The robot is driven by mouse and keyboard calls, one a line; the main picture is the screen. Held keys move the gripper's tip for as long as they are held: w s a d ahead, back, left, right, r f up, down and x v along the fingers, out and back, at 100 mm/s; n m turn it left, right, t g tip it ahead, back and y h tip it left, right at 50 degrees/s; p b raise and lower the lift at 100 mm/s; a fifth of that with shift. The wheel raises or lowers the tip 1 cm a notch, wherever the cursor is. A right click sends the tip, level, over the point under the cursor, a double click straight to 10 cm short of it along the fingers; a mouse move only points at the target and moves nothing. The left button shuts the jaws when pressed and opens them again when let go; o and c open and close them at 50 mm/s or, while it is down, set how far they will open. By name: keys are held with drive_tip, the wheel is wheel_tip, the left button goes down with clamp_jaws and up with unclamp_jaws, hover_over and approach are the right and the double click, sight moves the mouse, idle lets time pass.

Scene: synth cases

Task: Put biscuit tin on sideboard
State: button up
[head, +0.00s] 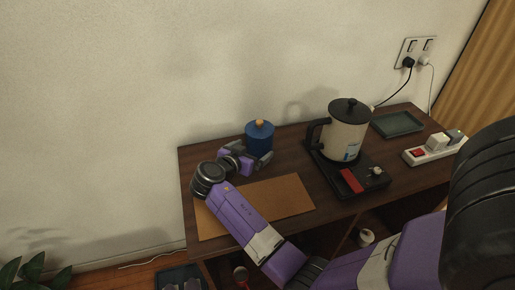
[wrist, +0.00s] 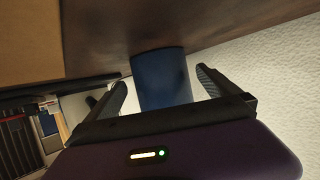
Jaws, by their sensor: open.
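The biscuit tin (head: 260,138), blue with an orange knob, stands upright on the dark wooden sideboard (head: 290,163), near its back left by the wall. My gripper (head: 250,154) is low at the tin's front left, with its fingers apart. In the wrist view the blue tin (wrist: 162,80) shows between the two open fingers of my gripper (wrist: 160,84), with a visible gap on each side. The tin's lower part is partly hidden by my gripper in the head view. I cannot tell how deep the tin sits between the fingers.
A tan mat (head: 275,200) lies under my forearm. A kettle (head: 347,130) stands on a black base to the right, with a dark tray (head: 397,124) and a power strip (head: 435,150) beyond. The wall (head: 120,120) is close behind the tin.

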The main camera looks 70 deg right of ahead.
drive_tip(key=b+v, duration=0.1)
drive_tip(key=v, duration=0.5)
drive_tip(key=shift+a+r, duration=0.2)
drive_tip(key=shift+a, duration=0.15)
